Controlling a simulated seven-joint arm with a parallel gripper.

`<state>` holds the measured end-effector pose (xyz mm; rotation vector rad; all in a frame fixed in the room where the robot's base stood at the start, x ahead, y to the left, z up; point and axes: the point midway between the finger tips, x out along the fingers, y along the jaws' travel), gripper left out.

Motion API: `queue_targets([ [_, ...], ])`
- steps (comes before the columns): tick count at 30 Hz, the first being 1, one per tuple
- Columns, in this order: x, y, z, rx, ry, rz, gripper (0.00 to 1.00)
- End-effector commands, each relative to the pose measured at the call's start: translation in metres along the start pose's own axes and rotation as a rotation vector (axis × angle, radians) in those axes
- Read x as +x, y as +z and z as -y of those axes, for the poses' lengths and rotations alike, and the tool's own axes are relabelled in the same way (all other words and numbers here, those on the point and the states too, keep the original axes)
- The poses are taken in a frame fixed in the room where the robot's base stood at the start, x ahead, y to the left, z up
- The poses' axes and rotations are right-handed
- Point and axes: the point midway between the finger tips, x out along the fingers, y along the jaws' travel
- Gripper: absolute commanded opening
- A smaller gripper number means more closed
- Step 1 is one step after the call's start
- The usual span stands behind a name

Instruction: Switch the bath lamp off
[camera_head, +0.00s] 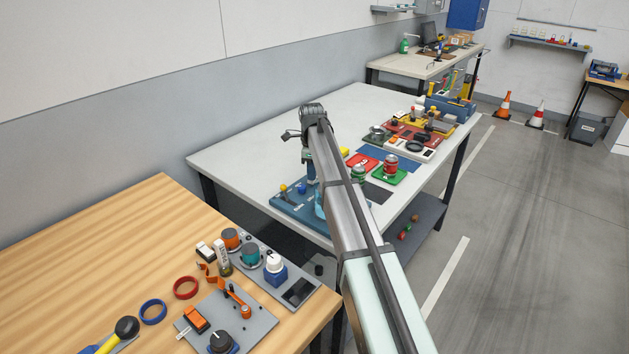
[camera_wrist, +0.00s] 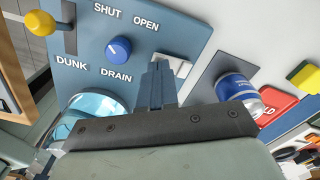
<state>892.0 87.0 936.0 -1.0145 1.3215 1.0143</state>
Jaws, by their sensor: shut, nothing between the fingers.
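The blue panel (camera_wrist: 75,20) carries the words SHUT, OPEN, DUNK and DRAIN. A blue round knob (camera_wrist: 119,48) sits among them. A white rocker-like switch (camera_wrist: 181,67) lies at the panel's edge, partly hidden behind my fingers; its label and position cannot be read. My gripper (camera_wrist: 158,68) is shut and empty, its tips at or just above this switch; contact cannot be told. A clear blue basin (camera_wrist: 98,104) is partly behind my gripper. In the head view the panel (camera_head: 284,203) is at the white table's near end, partly covered by my arm.
A yellow ball-ended lever (camera_wrist: 40,22) stands on the panel. A blue can (camera_wrist: 236,90) on a dark pad and a red plate (camera_wrist: 278,103) are to the right. The wooden table (camera_head: 100,235) holds other controls. The white table's back left (camera_head: 255,145) is clear.

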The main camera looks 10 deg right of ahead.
Motion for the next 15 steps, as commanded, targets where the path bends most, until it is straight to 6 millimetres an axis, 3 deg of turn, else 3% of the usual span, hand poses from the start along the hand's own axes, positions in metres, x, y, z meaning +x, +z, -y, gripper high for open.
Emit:
queue_targets([
  [15, 0.0066, -0.0001, 0.0000, 0.000, 0.000, 0.000, 0.00],
])
